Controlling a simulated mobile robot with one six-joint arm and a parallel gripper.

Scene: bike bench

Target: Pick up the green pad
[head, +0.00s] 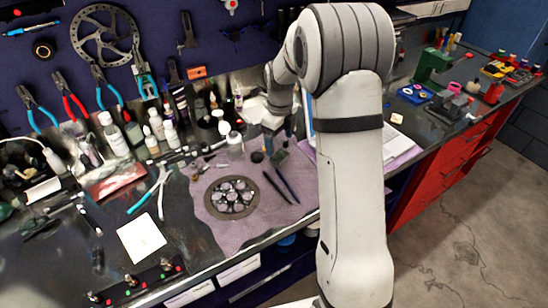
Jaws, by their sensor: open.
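A small dark green pad (279,157) lies on the purple cloth (222,215), above two dark pen-like tools. My arm reaches over the back of the bench, and my gripper (284,134) points down just behind and above the pad. Its dark fingers are small and partly hidden by the arm's end; it is open, and nothing shows between the fingers. I cannot tell whether the fingers touch the pad.
A round metal part (231,197) lies on the cloth, with a small dark cup (257,156) left of the pad. Bottles (115,133) crowd the bench's back left. A white paper (141,238) lies front left. My arm hides part of the bench.

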